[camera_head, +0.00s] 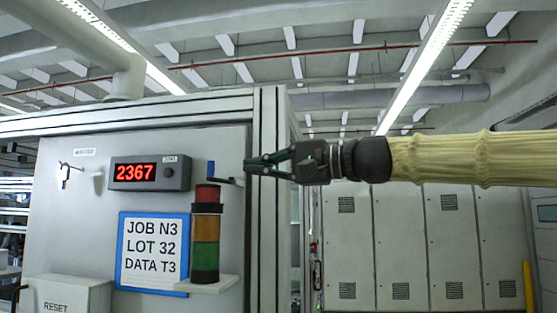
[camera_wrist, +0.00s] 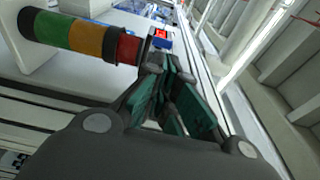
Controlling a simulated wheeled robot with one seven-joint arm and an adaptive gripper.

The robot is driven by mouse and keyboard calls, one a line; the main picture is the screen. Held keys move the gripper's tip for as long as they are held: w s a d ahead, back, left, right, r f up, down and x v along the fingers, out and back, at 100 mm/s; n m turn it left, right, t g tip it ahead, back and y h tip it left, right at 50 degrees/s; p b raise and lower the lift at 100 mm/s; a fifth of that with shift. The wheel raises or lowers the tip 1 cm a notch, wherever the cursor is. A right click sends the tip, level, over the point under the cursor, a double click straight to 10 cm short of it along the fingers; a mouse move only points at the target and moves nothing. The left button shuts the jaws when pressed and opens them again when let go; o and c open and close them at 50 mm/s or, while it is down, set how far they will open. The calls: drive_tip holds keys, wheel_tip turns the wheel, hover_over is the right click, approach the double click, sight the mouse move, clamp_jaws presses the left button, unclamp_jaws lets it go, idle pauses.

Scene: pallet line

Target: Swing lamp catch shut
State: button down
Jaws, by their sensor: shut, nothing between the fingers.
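The stack lamp (camera_head: 206,234), with red, orange and green bands, stands on a white shelf on the panel; it lies sideways at top left in the wrist view (camera_wrist: 85,38). Just above its red top is the catch, with an upright blue tab (camera_head: 211,168) and a thin grey bar reaching right. In the wrist view a small blue and red piece (camera_wrist: 161,39) shows beyond the fingers; I cannot tell if it is the catch. My gripper (camera_head: 250,166) is shut and empty, pointing left. Its fingertips are close to the bar's right end; contact is unclear.
A red number display (camera_head: 150,173) and a blue-framed job sign (camera_head: 153,252) are on the panel left of the lamp. A light metal post (camera_head: 268,215) stands behind my fingers. Grey cabinets (camera_head: 400,250) stand farther back at right.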

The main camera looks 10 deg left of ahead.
drive_tip(key=p+x, duration=0.2)
drive_tip(key=x, duration=0.4)
drive_tip(key=shift+a, duration=0.35)
drive_tip(key=shift+w, duration=0.1)
drive_tip(key=shift+w+a+t, duration=0.1)
drive_tip(key=shift+w+t, duration=0.05)
drive_tip(key=shift+t, duration=0.15)
